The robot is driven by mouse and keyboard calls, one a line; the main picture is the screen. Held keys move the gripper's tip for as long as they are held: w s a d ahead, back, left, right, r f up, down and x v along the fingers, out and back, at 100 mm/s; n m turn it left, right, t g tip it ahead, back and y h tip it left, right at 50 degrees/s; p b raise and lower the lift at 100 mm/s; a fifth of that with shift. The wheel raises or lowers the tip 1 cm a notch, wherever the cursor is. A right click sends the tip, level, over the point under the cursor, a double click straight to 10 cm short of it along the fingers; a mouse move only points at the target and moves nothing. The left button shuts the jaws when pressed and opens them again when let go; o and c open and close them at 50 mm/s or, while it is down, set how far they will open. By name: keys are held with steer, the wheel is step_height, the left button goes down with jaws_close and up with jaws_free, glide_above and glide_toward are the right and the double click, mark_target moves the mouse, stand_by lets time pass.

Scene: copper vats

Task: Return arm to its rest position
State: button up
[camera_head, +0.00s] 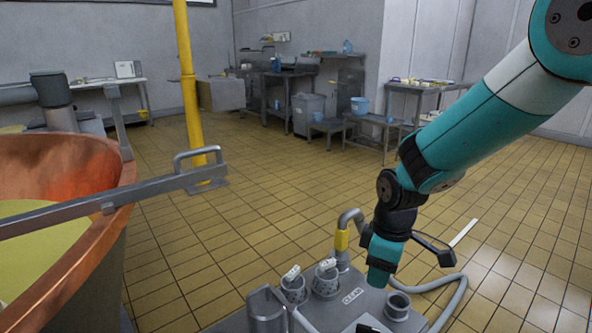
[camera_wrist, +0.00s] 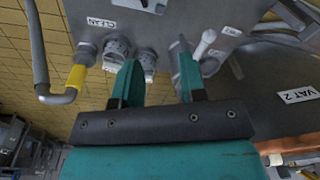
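My gripper (camera_head: 381,276) hangs from the teal arm at the right of the head view, above the grey tool station (camera_head: 353,312). In the wrist view my gripper (camera_wrist: 160,78) shows two teal fingers set apart, with nothing visible between them. Beyond the fingers are the station's round perforated holders (camera_wrist: 117,47) and a white-ended tool (camera_wrist: 204,42). In the head view two perforated holders (camera_head: 326,281) hold white-topped items, left of my gripper. A round holder (camera_head: 398,305) just below right of the fingers looks empty.
A copper vat (camera_head: 65,170) with pale yellow contents stands at left, a metal bar (camera_head: 110,202) across it. A grey pipe (camera_head: 350,218) and hose (camera_head: 455,295) run by the station. A yellow post (camera_head: 187,80) rises behind. Open tiled floor (camera_head: 270,190) lies beyond.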

steer(key=s+a+r+m+y+p, duration=0.1)
steer(key=s+a+r+m+y, duration=0.15)
steer(key=s+r, duration=0.7)
steer(key=s+a+r+m+y, duration=0.1)
steer(key=s+r+m, duration=0.35)
steer(key=s, duration=0.85)
step_height(320, 180, up, 16)
steer(key=n+p, duration=0.1)
steer(key=p, duration=1.4)
steer(key=shift+w+n, duration=0.15)
steer(key=shift+n, duration=0.25)
steer(key=shift+d, duration=0.15)
